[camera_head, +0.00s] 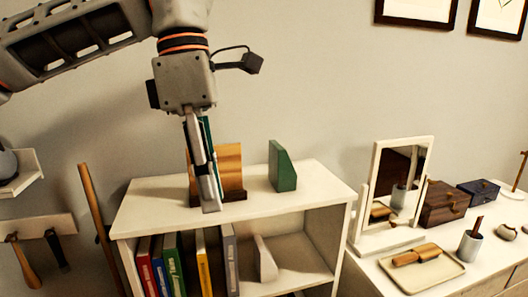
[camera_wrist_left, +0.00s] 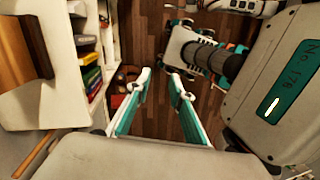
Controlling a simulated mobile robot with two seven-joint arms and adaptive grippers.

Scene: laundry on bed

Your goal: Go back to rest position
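My left gripper (camera_head: 210,200) hangs fingers-down from the left arm, in front of the white bookshelf's top in the head view. In the left wrist view its two teal and white fingers (camera_wrist_left: 160,76) stand apart with nothing between them, and the wooden floor shows through the gap. In the head view the fingers overlap edge-on and partly cover a wooden bookend (camera_head: 230,168).
The white bookshelf (camera_head: 150,205) holds several upright books (camera_head: 172,262) and has a green bookend (camera_head: 281,167) on top. To its right, a white dresser carries a mirror (camera_head: 400,185), a tray (camera_head: 447,272), a cup (camera_head: 469,248) and boxes (camera_head: 443,203). A wooden pole (camera_head: 97,225) stands left.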

